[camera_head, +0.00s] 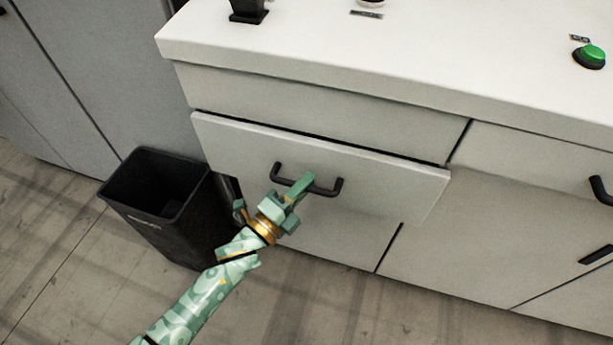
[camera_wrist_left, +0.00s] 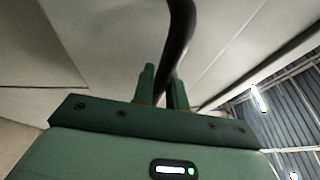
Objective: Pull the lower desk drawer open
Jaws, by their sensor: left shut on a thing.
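A pale grey drawer front (camera_head: 400,182) stands out from the white desk, below a plain panel with no handle showing. A dark gap runs along its top edge. Its black bar handle (camera_head: 333,189) also shows in the left wrist view (camera_wrist_left: 180,25), where it runs down between the fingers. My left gripper (camera_head: 300,184) is shut on the handle near its middle; its fingers (camera_wrist_left: 162,88) are on either side of the bar. The inside of the drawer is hidden. My right gripper is in neither view.
A black open bin (camera_head: 150,215) stands on the floor, left of the drawer and close to my left wrist. The white desk top (camera_head: 430,50) holds a green button (camera_head: 590,56) and a black stand (camera_head: 247,10). The floor (camera_head: 330,310) before the desk is clear.

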